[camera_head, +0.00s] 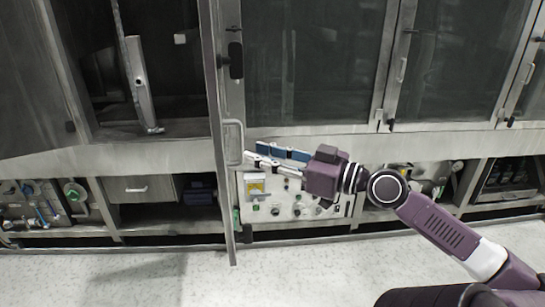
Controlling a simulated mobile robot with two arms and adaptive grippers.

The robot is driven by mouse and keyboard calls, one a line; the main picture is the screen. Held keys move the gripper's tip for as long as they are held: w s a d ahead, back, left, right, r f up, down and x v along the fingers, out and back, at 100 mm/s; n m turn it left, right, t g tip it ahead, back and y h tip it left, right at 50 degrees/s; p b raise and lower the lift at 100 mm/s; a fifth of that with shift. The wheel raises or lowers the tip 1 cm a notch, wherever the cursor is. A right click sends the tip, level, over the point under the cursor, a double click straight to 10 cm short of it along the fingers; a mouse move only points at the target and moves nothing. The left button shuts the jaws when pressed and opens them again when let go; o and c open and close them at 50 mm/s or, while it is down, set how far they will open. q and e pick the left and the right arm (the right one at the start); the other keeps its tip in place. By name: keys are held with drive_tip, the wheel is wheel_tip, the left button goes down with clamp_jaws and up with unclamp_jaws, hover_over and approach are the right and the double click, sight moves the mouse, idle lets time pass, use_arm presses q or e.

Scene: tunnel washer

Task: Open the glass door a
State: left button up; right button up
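A tall framed door (218,80) shows nearly edge-on left of centre. It stands swung out from the cabinet front, its lower end hanging below the sill over the floor. Its pale loop handle (234,143) is on the right face. The task does not make clear which door is "a". My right gripper (254,155) comes in from the right, its fingers pointing left, just right of the handle. The fingers look apart, with nothing visible between them; whether a tip touches the handle I cannot tell. My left gripper is not in view.
Left of the door is an open, dark compartment with a metal bar (140,80). Closed glass doors (455,60) line the right. A control panel (290,208) lies below and behind my gripper. The pale floor (150,280) in front is clear.

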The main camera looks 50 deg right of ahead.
drive_tip(key=shift+v, duration=1.05)
drive_tip(key=shift+w+d+f, duration=0.15)
drive_tip(key=shift+d, duration=0.1)
